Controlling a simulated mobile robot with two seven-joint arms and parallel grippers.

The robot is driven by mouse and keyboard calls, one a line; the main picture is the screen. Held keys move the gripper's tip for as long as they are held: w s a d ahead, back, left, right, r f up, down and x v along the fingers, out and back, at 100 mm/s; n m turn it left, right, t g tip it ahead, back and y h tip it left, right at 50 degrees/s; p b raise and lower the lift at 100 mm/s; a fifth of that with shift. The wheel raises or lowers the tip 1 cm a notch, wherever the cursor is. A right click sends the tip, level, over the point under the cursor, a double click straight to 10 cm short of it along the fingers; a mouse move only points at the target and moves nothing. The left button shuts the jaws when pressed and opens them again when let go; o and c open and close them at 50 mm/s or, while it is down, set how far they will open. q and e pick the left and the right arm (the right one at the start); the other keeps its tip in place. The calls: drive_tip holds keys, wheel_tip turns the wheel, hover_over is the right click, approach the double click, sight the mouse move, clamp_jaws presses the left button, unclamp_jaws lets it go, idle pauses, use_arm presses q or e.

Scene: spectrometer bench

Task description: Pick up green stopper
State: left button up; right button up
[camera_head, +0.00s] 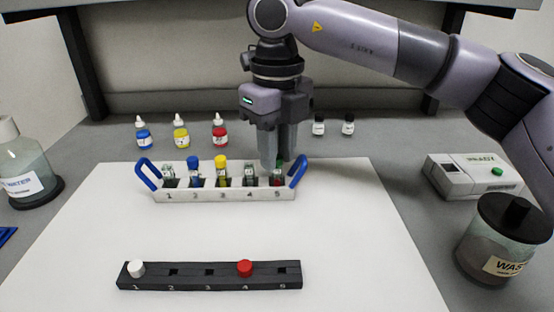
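A small patch of green, which looks like the green stopper (281,163), shows at slot 5 of the white cuvette rack (222,195). My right gripper (273,162) points down over that end of the rack, with its fingertips at the stopper. The fingers hide most of the stopper, and I cannot tell whether they are closed on it. Below it is a cuvette with red contents (276,181) in slot 5. My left gripper is not in view.
The rack has blue handles and holds several cuvettes, with a blue stopper (194,162) and a yellow one (221,162). A dark stopper holder (190,285) in front carries white (136,268) and red (245,268) stoppers. A waste jar (480,255) stands right.

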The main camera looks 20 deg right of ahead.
clamp_jaws()
drive_tip(key=shift+r, duration=0.1)
